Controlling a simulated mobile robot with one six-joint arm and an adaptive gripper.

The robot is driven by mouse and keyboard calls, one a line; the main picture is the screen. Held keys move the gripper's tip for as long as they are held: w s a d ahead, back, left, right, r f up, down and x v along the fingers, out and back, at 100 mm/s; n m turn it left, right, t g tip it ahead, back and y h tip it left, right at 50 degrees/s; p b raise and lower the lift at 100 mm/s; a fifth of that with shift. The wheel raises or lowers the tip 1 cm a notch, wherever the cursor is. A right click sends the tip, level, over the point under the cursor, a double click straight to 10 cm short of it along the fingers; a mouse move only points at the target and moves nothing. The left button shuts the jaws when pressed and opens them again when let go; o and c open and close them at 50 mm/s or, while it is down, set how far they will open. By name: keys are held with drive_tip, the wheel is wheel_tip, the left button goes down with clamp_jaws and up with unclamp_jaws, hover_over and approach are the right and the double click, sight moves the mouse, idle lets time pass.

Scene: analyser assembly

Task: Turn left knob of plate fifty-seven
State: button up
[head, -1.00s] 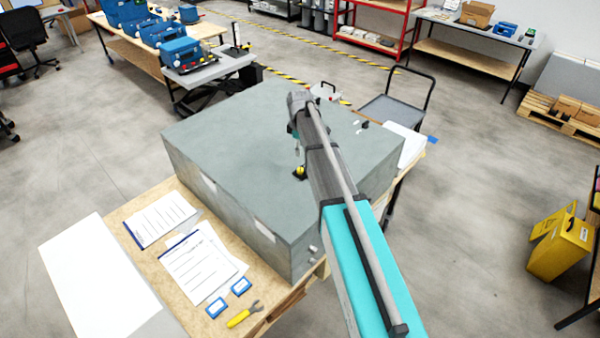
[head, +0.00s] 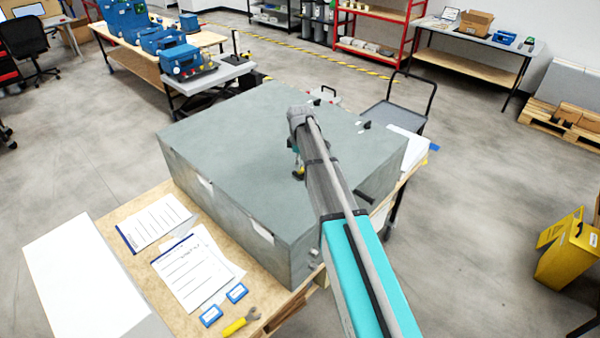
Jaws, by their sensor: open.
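A large grey block (head: 235,140) with a flat top stands on a wooden table. A small yellow and black part (head: 299,172), which may be a knob, sits on its top; I cannot read any plate number. My gripper (head: 297,160) is just above or beside this part, at the end of my arm. It is open, but my arm largely hides its fingers, and I cannot tell whether they touch the part.
Papers (head: 195,272), blue-edged cards (head: 236,292) and a yellow-handled tool (head: 240,322) lie on the table's front left. A cart (head: 398,118) stands behind the block. A yellow container (head: 568,255) is on the floor at right. The block's left top is clear.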

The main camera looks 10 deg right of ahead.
drive_tip(key=shift+f+b, duration=1.1)
drive_tip(key=shift+f, duration=0.3)
clamp_jaws()
